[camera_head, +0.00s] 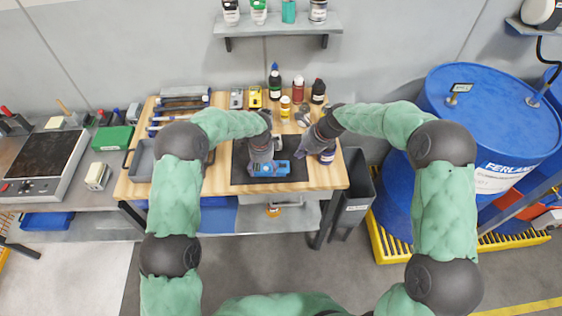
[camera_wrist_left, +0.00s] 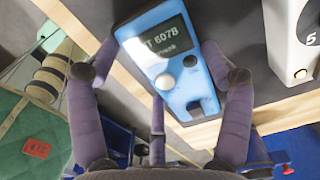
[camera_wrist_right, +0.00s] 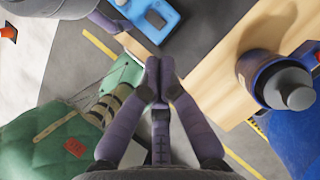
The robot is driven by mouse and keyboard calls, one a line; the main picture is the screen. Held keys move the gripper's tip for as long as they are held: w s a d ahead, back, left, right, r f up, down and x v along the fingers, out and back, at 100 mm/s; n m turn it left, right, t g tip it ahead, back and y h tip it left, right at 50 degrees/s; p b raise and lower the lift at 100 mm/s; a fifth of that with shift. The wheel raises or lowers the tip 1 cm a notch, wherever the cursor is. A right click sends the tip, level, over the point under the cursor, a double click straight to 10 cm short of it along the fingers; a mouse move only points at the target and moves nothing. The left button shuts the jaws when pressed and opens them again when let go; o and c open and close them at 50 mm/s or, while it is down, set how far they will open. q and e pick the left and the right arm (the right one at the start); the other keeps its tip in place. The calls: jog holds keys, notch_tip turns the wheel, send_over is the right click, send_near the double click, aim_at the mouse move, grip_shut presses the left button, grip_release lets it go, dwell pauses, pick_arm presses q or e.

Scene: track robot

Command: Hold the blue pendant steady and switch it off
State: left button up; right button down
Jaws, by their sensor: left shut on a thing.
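The blue pendant (camera_head: 270,168) is over the dark mat (camera_head: 240,177) on the wooden board. My left gripper (camera_head: 262,160) is shut on it. In the left wrist view the pendant (camera_wrist_left: 168,60) sits between the fingers (camera_wrist_left: 157,75), with a lettered screen, a pale round knob, a smaller grey button and a dark recessed part showing. I cannot tell whether it touches the mat. My right gripper (camera_head: 302,150) is to the right of the pendant, apart from it. In the right wrist view its fingertips (camera_wrist_right: 158,72) meet with nothing between them, and the pendant (camera_wrist_right: 150,17) is just beyond.
A dark-capped bottle (camera_wrist_right: 275,80) stands close on the right gripper's right. Several bottles (camera_head: 285,105) stand behind, and hand tools (camera_head: 180,105) lie on the left. A grey tray (camera_head: 142,160) is at the left edge. A bin (camera_head: 352,195) and blue drums (camera_head: 485,120) stand right of the bench.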

pick_arm(q)
jog(key=shift+f, duration=0.1)
jog(key=shift+s, duration=0.1)
pick_arm(e)
jog(key=d+r+m+y, duration=0.1)
jog(key=m, duration=0.9)
jog(key=w+d+r+m+g+y, duration=0.1)
jog(key=m+y, duration=0.1)
jog(key=m, duration=0.9)
jog(key=d+r+m+y, duration=0.1)
jog(key=m+y, duration=0.1)
jog(key=m, duration=0.9)
jog(key=shift+w+d+g, duration=0.1)
jog(key=shift+w+g, duration=0.2)
jog(key=shift+w, duration=0.05)
